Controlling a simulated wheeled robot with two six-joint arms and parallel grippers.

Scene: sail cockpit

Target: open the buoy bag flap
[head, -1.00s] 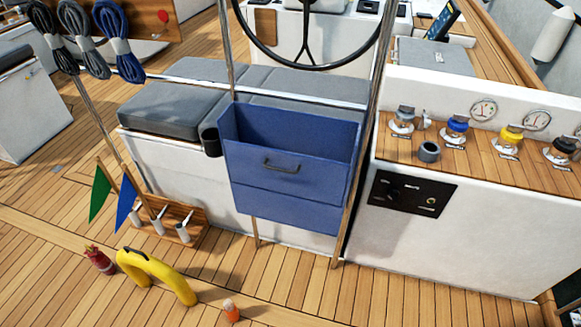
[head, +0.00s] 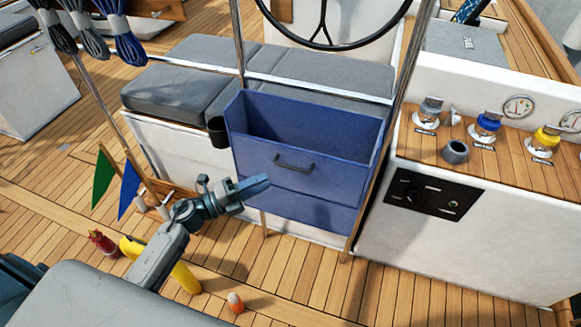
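The buoy bag (head: 345,130) is a blue, box-shaped bag, hung between metal rails in front of the grey bench cushions. Its top is open and I see the inner back wall; its bottom is hidden. The front panel, which looks like the flap (head: 340,175), stands upright with a dark handle (head: 294,163) on it. A seam runs below the handle. My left gripper (head: 266,184) is in front of the flap in the picture, below and left of the handle, apart from it. Its fingers show side-on, so their opening is unclear. My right gripper is out of view.
A dark cup holder (head: 217,132) sits at the bag's left edge. A steering wheel (head: 330,45) is behind it. A console with valves and a switch panel (head: 435,194) stands to the right. A yellow float (head: 186,279) and small orange object (head: 235,302) lie on deck.

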